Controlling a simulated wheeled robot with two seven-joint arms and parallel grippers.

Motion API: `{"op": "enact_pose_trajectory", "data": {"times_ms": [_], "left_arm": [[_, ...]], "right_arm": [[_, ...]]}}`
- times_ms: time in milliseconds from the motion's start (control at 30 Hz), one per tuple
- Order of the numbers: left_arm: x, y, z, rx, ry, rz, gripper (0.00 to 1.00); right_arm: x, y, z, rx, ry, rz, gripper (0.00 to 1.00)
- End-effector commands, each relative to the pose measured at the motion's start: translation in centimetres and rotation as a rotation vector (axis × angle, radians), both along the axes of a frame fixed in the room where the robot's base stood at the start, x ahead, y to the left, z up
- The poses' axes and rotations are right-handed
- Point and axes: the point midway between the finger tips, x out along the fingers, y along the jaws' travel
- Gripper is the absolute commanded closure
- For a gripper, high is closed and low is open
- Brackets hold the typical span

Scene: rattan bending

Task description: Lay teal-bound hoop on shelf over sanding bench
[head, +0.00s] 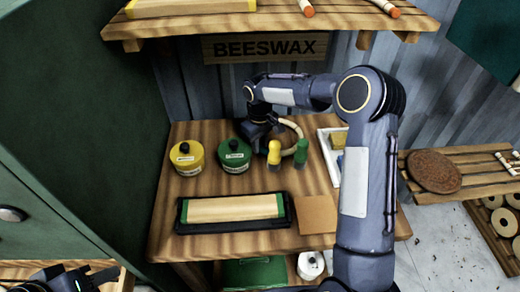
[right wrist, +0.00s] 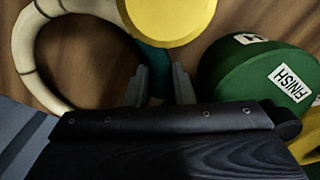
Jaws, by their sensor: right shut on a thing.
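The cream hoop (head: 299,136) is low over the wooden bench (head: 170,222), partly hidden by my right gripper and two small bottles. In the right wrist view the hoop (right wrist: 28,62) curves at the left, and its teal binding (right wrist: 154,62) lies between my fingers. My right gripper (right wrist: 160,88) is shut on it; I cannot tell whether the hoop touches the bench. A wooden shelf (head: 270,22) runs above the bench. My left gripper (head: 75,281) is at the bottom left, its fingers unclear.
A yellow tin (head: 187,157), green tin (head: 233,156), yellow-topped bottle (head: 274,153) and green bottle (head: 302,152) crowd the hoop. A wooden block in a black tray (head: 180,226) and a tan sheet (head: 317,214) lie in front. A BEESWAX sign (head: 265,48) hangs below the shelf.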

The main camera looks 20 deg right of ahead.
Motion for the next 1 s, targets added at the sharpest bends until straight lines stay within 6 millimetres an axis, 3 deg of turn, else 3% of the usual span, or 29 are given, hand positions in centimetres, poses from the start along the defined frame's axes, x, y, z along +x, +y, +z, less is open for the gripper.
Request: {"op": "enact_pose_trajectory", "data": {"times_ms": [33, 400, 433, 500, 767, 867, 1000], "left_arm": [[0.0, 0.0, -0.7, 0.0, 0.0, 0.0, 0.62], [0.0, 0.0, -0.7, 0.0, 0.0, 0.0, 0.62], [0.0, 0.0, -0.6, 0.0, 0.0, 0.0, 0.62], [0.0, 0.0, -0.6, 0.0, 0.0, 0.0, 0.62], [0.0, 0.0, -0.5, 0.0, 0.0, 0.0, 0.62], [0.0, 0.0, -0.3, 0.0, 0.0, 0.0, 0.62], [0.0, 0.0, -0.6, 0.0, 0.0, 0.0, 0.62]], "right_arm": [[0.0, 0.0, -0.8, 0.0, -0.001, -0.001, 1.0], [0.0, 0.0, -0.9, 0.0, -0.001, 0.0, 1.0], [0.0, 0.0, -0.9, 0.001, -0.002, 0.0, 0.76], [0.0, 0.0, -0.8, 0.0, -0.001, 0.0, 0.69], [0.0, 0.0, -0.7, 0.0, -0.001, -0.001, 0.69], [0.0, 0.0, -0.1, 0.0, -0.002, -0.001, 0.69], [0.1, 0.0, 2.1, 0.0, -0.005, -0.002, 0.69]]}}
